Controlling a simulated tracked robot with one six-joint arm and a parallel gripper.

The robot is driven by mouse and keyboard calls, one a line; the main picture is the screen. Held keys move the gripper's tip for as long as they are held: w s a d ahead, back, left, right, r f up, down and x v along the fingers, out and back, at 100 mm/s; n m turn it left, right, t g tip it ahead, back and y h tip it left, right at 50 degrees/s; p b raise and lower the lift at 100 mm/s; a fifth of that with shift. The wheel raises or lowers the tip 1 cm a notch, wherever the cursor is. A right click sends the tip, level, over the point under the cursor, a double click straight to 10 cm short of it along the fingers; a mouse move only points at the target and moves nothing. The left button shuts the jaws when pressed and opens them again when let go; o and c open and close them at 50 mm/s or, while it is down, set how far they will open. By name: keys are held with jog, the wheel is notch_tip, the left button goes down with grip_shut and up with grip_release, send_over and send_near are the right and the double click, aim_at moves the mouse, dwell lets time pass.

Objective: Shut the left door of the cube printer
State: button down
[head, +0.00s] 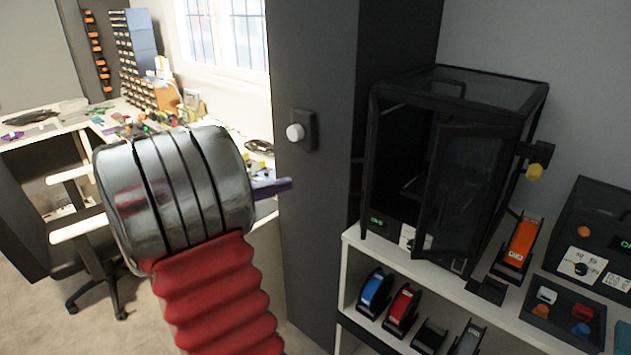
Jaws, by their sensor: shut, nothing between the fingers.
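The cube printer (375,150) is a black box-shaped frame with clear panels, standing on a white shelf at the right. A dark, see-through door panel (468,185) stands at its front right and looks swung outward. The left part of the front is open, and the dark inside shows. I cannot tell where this panel's hinge is. My gripper (288,184) shows only as a purple tip sticking out to the right from behind my silver and red arm. It is shut and empty, in front of the grey wall, left of the printer and apart from it.
A grey wall end with a white knob (295,132) stands between my gripper and the printer. Blue (375,291) and red (402,308) spools sit on the shelf below. An orange spool (523,240) and a control box (600,235) are right of the printer.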

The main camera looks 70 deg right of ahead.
jog(key=s+a+x, duration=0.2)
jog(key=x, duration=1)
jog(key=shift+s+d, duration=0.2)
jog(key=shift+s, duration=0.05)
jog(key=shift+s, duration=0.1)
